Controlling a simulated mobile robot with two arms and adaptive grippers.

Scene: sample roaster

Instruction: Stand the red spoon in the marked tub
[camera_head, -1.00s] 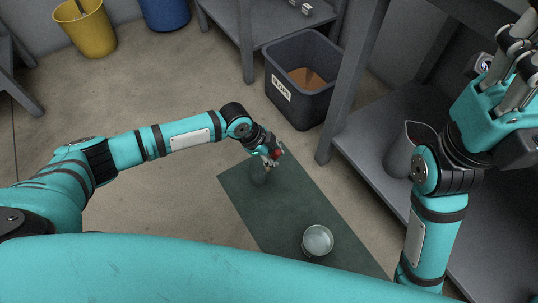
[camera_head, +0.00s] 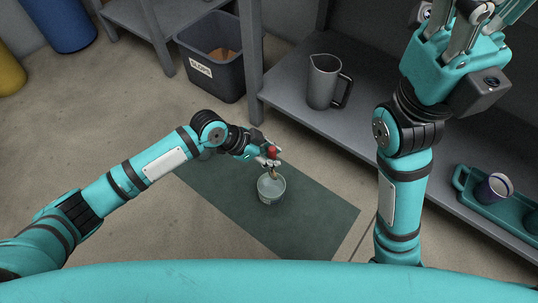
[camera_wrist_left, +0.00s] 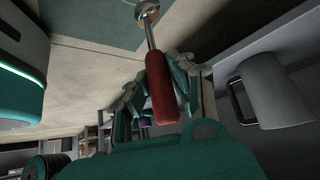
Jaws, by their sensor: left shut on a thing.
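My left gripper (camera_head: 268,157) is shut on the red handle of the spoon (camera_head: 272,150). In the left wrist view the spoon (camera_wrist_left: 158,80) has a red grip, a metal shaft and a round end over the green mat. In the head view its lower end is at the opening of a pale round tub (camera_head: 271,191) on the mat; I cannot tell how deep it reaches. Any mark on this tub is too small to read. My right gripper (camera_head: 470,35) is raised at top right, fingertips cut off.
The dark green mat (camera_head: 315,225) lies on the floor. A grey bin labelled SLOPS (camera_head: 201,69) stands behind it. On the low shelf at right are a grey jug (camera_head: 322,85) and a teal tray (camera_head: 510,222) with a cup (camera_head: 493,188).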

